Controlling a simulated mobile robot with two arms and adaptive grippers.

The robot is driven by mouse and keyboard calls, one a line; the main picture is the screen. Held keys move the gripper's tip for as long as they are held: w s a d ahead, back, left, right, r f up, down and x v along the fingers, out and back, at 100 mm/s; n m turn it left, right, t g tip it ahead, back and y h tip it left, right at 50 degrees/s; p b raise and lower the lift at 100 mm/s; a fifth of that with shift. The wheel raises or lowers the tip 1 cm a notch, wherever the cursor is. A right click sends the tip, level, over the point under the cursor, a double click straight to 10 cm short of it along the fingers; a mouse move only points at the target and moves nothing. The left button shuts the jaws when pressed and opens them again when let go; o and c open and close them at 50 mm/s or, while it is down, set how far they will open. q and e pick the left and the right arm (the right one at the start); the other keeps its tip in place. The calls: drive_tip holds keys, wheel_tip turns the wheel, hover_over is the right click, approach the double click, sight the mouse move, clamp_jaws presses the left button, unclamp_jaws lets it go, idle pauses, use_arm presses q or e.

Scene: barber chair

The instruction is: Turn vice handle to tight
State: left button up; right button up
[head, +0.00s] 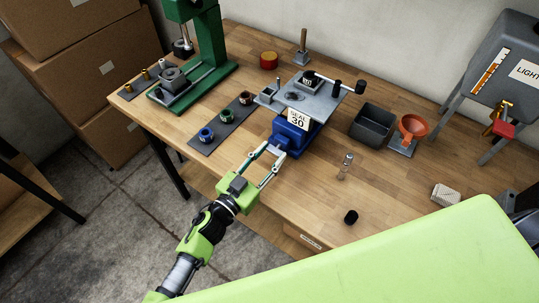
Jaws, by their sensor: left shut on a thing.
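A small blue vice (291,135) stands near the front edge of the wooden workbench (263,203). A grey plate with metal parts (310,95) sits above it, and a white tag reading "SEAL 30" (298,119) hangs on its front. My left gripper (272,151) reaches in from the front left and is shut on the vice handle (279,146) at the vice's front. The fingers hide much of the handle, so its exact angle cannot be told. My right gripper is not in view.
A green press (208,45) stands at the back left. A dark mat (222,122) with several coloured rings lies left of the vice. Right of it are a dark bin (372,125), an orange funnel (413,125), a small vial (345,166) and a black cap (351,217).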

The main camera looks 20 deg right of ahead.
use_arm(q)
drive_tip(key=m, duration=0.3)
drive_tip(key=shift+f+m+b, duration=0.1)
drive_tip(key=shift+m+b, duration=0.2)
drive_tip(key=shift+b, duration=0.1)
drive_tip(key=m+b, duration=0.1)
drive_tip(key=m, duration=0.4)
drive_tip(key=shift+s+d+b, duration=0.1)
drive_tip(key=shift+s+b, duration=0.05)
drive_tip(key=shift+b, duration=0.2)
drive_tip(key=m+b, duration=0.1)
drive_tip(key=m, duration=0.4)
drive_tip(key=shift+f+m+b, duration=0.1)
drive_tip(key=shift+m+b, duration=0.2)
drive_tip(key=shift+b, duration=0.1)
drive_tip(key=shift+m+b, duration=0.5)
drive_tip(key=shift+m, duration=1)
